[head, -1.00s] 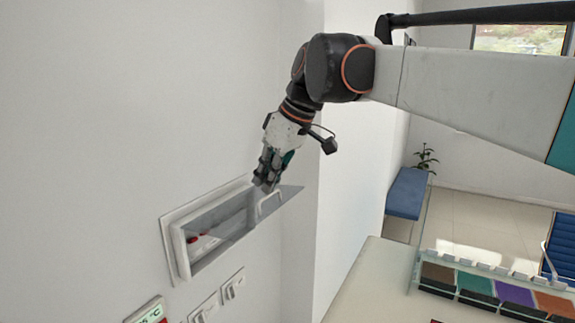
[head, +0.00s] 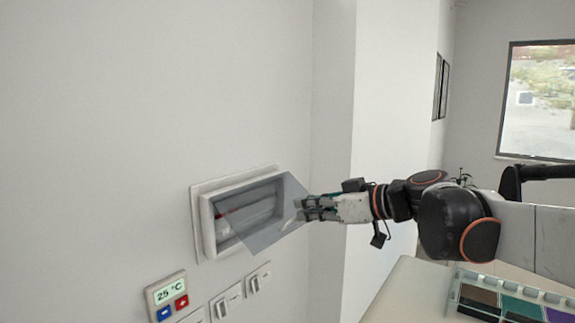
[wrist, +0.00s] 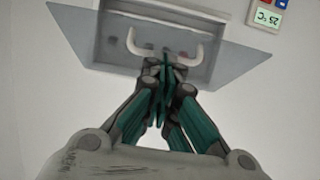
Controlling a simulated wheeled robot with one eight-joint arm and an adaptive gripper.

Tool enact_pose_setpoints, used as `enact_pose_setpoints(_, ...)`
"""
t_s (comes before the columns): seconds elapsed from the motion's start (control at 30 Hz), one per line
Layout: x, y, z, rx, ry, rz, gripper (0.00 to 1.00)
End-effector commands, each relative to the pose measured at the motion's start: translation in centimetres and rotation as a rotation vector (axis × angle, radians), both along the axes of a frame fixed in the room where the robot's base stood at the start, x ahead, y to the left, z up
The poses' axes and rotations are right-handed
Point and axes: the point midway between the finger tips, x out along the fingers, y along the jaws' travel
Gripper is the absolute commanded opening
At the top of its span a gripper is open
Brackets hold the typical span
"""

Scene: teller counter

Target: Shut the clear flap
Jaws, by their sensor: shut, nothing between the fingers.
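The clear flap (head: 262,228) is a grey see-through panel on a white recessed wall box (head: 207,232). It stands partly open, slanting out from the box, and the box interior shows through it. In the wrist view the flap (wrist: 222,68) spreads across the top, with a white U-shaped handle (wrist: 132,42) on it. My gripper (head: 299,209) is at the flap's right side in the head view. In the wrist view my gripper (wrist: 163,64) has its fingers together and empty, right by the handle. Whether they touch the handle or flap I cannot tell.
A thermostat reading 25 °C (head: 167,295) and several white switches (head: 258,279) are on the wall below the box. A counter with a coloured compartment tray (head: 515,300) is at the lower right. The wall above the box is clear.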

Motion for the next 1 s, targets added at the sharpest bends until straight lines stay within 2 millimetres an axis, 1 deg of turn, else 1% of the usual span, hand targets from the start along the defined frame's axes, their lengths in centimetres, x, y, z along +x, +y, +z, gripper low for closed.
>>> enact_pose_setpoints(0.03, 0.1, 0.1, -1.7, 0.035, -0.026, -0.002, 0.0)
enact_pose_setpoints(0.2, 0.6, 0.8, -4.1, 0.163, -0.125, 0.0, 0.0)
enact_pose_setpoints(0.43, 1.7, 2.1, -7.0, 0.335, -0.258, 0.002, 0.0)
enact_pose_setpoints(0.53, 2.3, 2.9, -7.9, 0.408, -0.315, 0.002, 0.0)
enact_pose_setpoints(0.8, 3.7, 4.7, -9.6, 0.404, -0.313, 0.001, 0.0)
enact_pose_setpoints(1.0, 4.5, 5.8, -10.4, 0.403, -0.312, 0.002, 0.0)
